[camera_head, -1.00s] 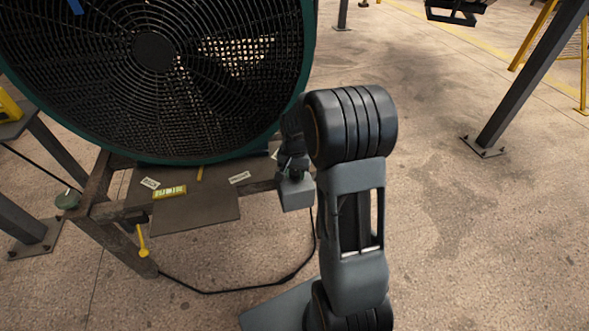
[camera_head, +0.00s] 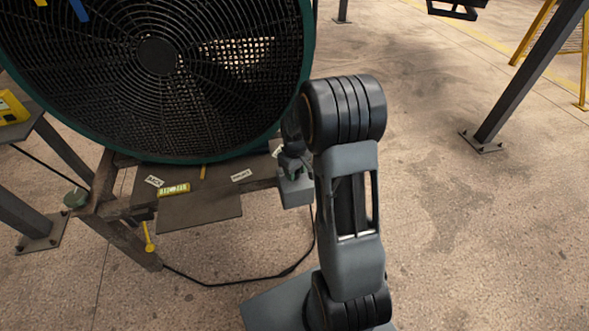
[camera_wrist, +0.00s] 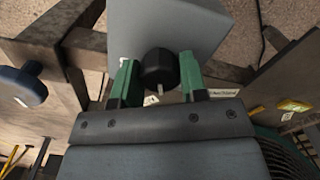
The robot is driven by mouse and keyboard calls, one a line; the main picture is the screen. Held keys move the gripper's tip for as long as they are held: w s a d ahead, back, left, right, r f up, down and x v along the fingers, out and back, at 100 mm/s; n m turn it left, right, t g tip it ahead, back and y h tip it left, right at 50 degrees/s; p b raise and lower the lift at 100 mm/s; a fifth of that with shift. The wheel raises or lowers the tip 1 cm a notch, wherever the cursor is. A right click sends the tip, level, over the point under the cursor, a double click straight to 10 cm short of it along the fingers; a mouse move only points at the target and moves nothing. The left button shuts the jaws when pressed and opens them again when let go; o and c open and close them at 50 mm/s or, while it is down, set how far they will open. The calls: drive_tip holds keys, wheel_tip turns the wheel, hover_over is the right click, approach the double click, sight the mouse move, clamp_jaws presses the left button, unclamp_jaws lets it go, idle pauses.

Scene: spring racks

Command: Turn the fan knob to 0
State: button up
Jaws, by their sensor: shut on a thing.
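The fan knob (camera_wrist: 158,66) is a black round knob with a pale pointer mark, mounted on a grey control box (camera_wrist: 172,22). The box also shows in the head view (camera_head: 297,192), at the right end of the fan stand. My gripper (camera_wrist: 156,72) has its two green fingers on either side of the knob and is shut on it. In the head view my gripper (camera_head: 292,170) is at the top of the box, and the knob is mostly hidden there. The large fan (camera_head: 156,56) has a black grille and a green rim.
The fan stands on a rusty metal frame (camera_head: 122,238) with small labels and a yellow plate (camera_head: 174,189). A blue round knob (camera_wrist: 24,86) lies at the left in the wrist view. A black cable (camera_head: 230,284) runs along the floor. The floor at right is open, up to a dark post (camera_head: 520,75).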

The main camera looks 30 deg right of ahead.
drive_tip(key=n+p, duration=0.1)
drive_tip(key=n, duration=0.3)
drive_tip(key=shift+r+n, duration=0.1)
drive_tip(key=shift+n, duration=1.8)
drive_tip(key=shift+w+n+p, duration=0.1)
drive_tip(key=shift+n+p, duration=0.2)
drive_tip(key=o, duration=0.9)
wheel_tip(320, 180, up, 14)
drive_tip(key=shift+f+p, duration=0.15)
drive_tip(key=shift+p, duration=1)
